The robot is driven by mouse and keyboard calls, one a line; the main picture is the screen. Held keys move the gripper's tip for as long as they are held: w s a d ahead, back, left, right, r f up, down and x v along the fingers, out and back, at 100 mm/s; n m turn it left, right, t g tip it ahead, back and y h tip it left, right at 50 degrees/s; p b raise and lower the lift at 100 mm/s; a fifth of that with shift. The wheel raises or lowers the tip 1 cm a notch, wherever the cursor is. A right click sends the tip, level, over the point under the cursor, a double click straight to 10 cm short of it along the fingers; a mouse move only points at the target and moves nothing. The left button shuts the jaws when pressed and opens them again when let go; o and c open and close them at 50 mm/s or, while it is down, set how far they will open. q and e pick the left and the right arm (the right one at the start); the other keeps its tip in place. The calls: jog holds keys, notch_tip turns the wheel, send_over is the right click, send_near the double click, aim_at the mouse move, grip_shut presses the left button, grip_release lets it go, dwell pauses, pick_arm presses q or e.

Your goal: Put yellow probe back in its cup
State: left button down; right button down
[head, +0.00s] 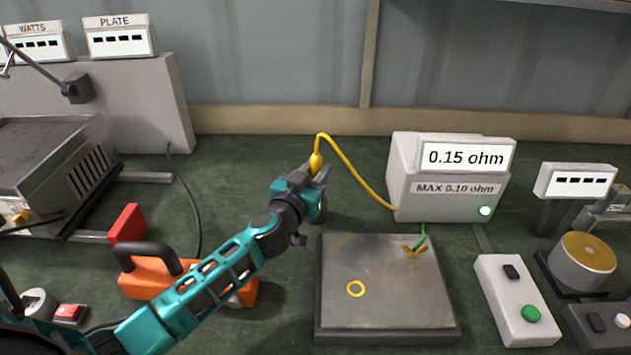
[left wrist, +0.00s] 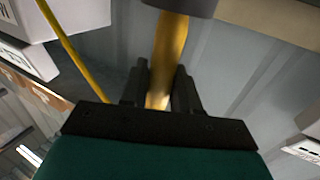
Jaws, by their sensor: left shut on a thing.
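The yellow probe (head: 316,161) is held in my left gripper (head: 318,175), above the green bench left of the ohm meter. Its yellow cable arches up and runs right to the meter. In the left wrist view, the yellow probe body (left wrist: 170,50) lies between the two dark fingers (left wrist: 160,88), which are shut on it. A dark grey round part (left wrist: 185,6) shows at the far end of the probe; I cannot tell whether it belongs to the probe or is a cup. I cannot pick out the probe's cup in the head view. My right gripper is not in view.
The ohm meter (head: 445,178) reads 0.15 ohm, with a green light lit. An orange tool (head: 150,275) lies beneath my left arm. A button box (head: 515,300) stands right.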

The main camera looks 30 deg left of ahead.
pick_arm(q)
jog(key=shift+f, duration=1.05)
jog(key=shift+f+b, duration=0.15)
jog(key=shift+b, duration=0.15)
jog(key=c, duration=0.8)
grip_release()
jog(key=shift+r, duration=0.2)
jog(key=s, duration=0.8)
jog(key=s+p, duration=0.1)
jog(key=s, duration=0.3)
jog(key=shift+d, duration=0.35)
